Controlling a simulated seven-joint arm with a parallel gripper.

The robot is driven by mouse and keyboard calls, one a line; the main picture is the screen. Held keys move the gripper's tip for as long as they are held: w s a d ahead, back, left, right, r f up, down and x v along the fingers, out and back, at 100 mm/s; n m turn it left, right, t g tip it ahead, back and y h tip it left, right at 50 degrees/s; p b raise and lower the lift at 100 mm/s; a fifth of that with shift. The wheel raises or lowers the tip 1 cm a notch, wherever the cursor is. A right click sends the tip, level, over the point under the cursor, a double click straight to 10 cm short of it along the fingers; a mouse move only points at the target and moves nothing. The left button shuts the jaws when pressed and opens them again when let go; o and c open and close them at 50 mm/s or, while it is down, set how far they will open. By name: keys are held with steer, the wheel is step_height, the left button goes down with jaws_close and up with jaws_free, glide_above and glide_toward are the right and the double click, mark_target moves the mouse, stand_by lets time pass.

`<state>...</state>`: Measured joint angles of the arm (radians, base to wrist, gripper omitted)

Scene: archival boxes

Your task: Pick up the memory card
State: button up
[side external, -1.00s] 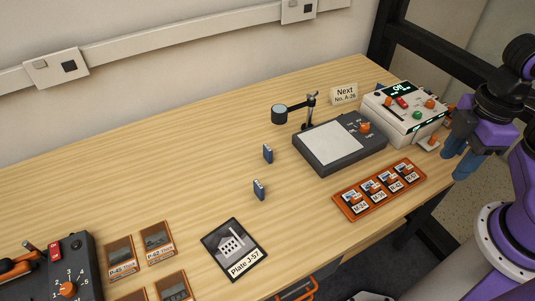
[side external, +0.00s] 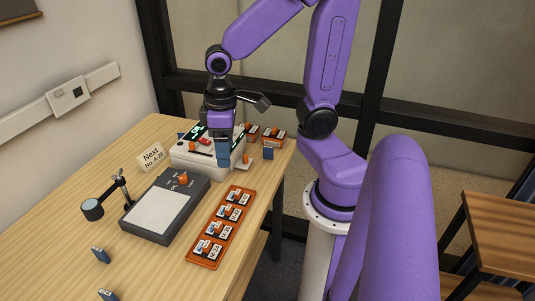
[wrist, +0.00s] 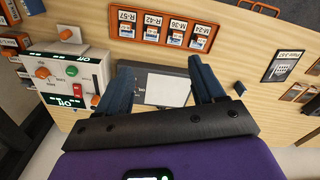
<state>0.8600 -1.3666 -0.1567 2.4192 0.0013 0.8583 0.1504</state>
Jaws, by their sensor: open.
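The orange tray (side external: 195,262) holds several small labelled cards in a row, such as the one marked M-24 (wrist: 200,37); I cannot tell which item is the memory card. Small blue upright pieces stand on the table, one at the left (side external: 100,255) and one by the far right edge (side external: 268,153). My gripper (side external: 223,158) points down, overlapping the white control box (side external: 190,160) in the side view. Its blue fingers (wrist: 160,68) are apart in the wrist view, with nothing visible held between them and the dark-framed light pad (wrist: 165,88) beyond.
The white box carries knobs, buttons and lit displays. A jointed arm with a round head (side external: 92,209) stands beside the pad, and a "Next" sign (side external: 151,157) is behind. Orange boxes (side external: 272,138) sit at the far corner.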

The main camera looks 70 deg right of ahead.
steer(key=w+d+f+m, duration=0.1)
steer(key=w+d+m, duration=0.45)
steer(key=d, duration=0.35)
steer(key=m, duration=1.5)
glide_above(268, 147)
steer(key=d, duration=0.1)
step_height(268, 147, down, 4)
steer(key=shift+n, duration=0.25)
step_height(268, 147, down, 12)
steer(key=shift+r, duration=0.2)
steer(key=f, duration=0.2)
steer(key=a+f, duration=0.1)
steer(key=f, duration=0.1)
steer(key=shift+f, duration=0.6)
steer(key=c, duration=1.1)
